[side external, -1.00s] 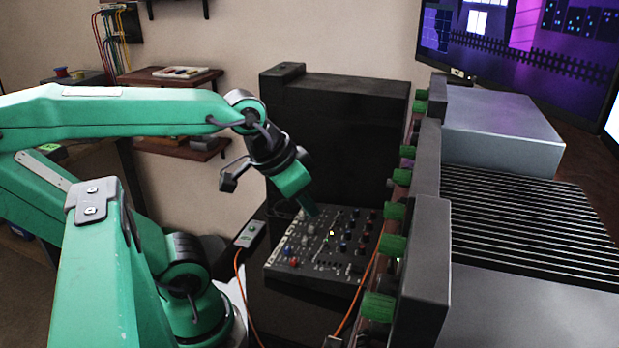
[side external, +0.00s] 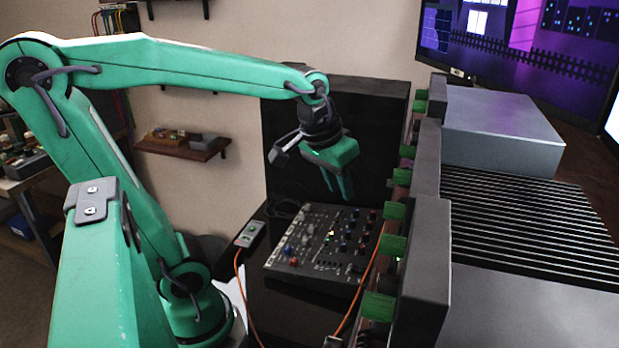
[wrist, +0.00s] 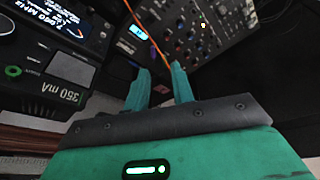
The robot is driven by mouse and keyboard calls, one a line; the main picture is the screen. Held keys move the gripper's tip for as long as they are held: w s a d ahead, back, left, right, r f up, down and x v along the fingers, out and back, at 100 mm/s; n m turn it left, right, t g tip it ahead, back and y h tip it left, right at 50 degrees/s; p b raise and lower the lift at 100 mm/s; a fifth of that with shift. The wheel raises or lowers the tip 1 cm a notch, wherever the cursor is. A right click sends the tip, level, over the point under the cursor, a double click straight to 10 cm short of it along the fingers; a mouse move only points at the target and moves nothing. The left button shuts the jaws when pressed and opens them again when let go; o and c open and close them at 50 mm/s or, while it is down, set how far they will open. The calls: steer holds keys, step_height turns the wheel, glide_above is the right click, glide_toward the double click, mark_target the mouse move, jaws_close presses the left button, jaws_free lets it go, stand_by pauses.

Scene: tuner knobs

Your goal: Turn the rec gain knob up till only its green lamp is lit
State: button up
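The black mixer panel (side external: 325,245) carries several small knobs in red, blue and grey. It also shows at the top of the wrist view (wrist: 190,30). I cannot tell which knob is rec gain, as the labels are too small to read. One small lamp (side external: 331,233) glows on the panel; a lit point (wrist: 203,25) also shows in the wrist view, pale green-white. My gripper (side external: 342,196) hangs above the panel's back part, apart from it. In the wrist view its two teal fingers (wrist: 160,70) stand apart with nothing between them.
A tall black case (side external: 375,130) stands behind the panel. A rack with green connectors (side external: 394,246) rises close on the right. An orange cable (side external: 240,290) runs beside the panel. The wrist view shows a unit marked 350 mA (wrist: 60,80).

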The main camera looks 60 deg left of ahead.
steer(key=w+a+f+n+g, duration=0.2)
steer(key=w+a+f+n, duration=0.15)
steer(key=w, duration=0.55)
steer(key=n+g, duration=0.2)
glide_above(370, 223)
steer(key=shift+w+f, duration=0.1)
steer(key=shift+f, duration=4)
steer(key=shift+f, duration=0.15)
steer(key=shift+f, duration=3.8)
jaws_close()
